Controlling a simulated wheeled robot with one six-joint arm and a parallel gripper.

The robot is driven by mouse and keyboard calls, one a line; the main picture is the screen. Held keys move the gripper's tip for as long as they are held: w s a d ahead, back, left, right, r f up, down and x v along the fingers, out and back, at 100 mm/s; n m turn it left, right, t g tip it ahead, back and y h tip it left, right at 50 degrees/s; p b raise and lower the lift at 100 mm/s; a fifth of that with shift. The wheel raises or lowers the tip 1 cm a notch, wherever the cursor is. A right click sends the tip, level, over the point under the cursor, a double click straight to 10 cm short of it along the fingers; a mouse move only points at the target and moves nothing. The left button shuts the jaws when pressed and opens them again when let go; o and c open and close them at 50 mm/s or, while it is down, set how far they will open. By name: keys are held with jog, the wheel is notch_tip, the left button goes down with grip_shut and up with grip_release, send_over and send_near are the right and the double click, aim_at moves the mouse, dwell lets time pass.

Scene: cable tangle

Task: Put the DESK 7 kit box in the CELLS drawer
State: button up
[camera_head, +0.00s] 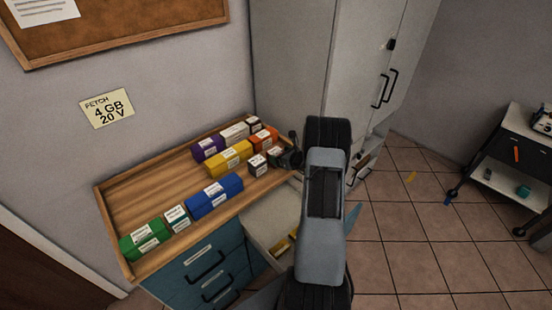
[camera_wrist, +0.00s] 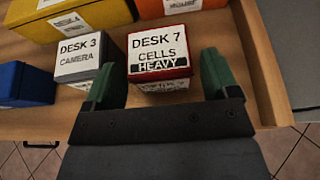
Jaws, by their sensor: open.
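The DESK 7 kit box (camera_wrist: 158,52), labelled CELLS and HEAVY with red edging, sits on the wooden counter in the wrist view. My gripper (camera_wrist: 161,66) is open, with one dark green finger on each side of the box's near part; I cannot tell whether they touch it. In the head view my gripper (camera_head: 288,157) is at the counter's right end, and the box is largely hidden there. An open drawer (camera_head: 268,218) stands out below the counter with something yellow (camera_head: 281,246) inside. My arm covers part of it, and no CELLS label is readable on it.
A grey DESK 3 CAMERA box (camera_wrist: 83,62) stands close left of the DESK 7 box. Yellow (camera_head: 229,159), orange (camera_head: 264,138) and blue (camera_head: 214,195) boxes are also on the counter. A raised wooden rim (camera_wrist: 262,62) lies to the right. Shut teal drawers (camera_head: 200,268) are below.

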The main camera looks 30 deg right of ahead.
aim_at(276, 154)
jog(key=shift+x, duration=1.9)
jog(key=shift+s, duration=0.1)
jog(key=c, duration=0.9)
jog(key=shift+c, duration=0.2)
jog(key=shift+r, duration=0.1)
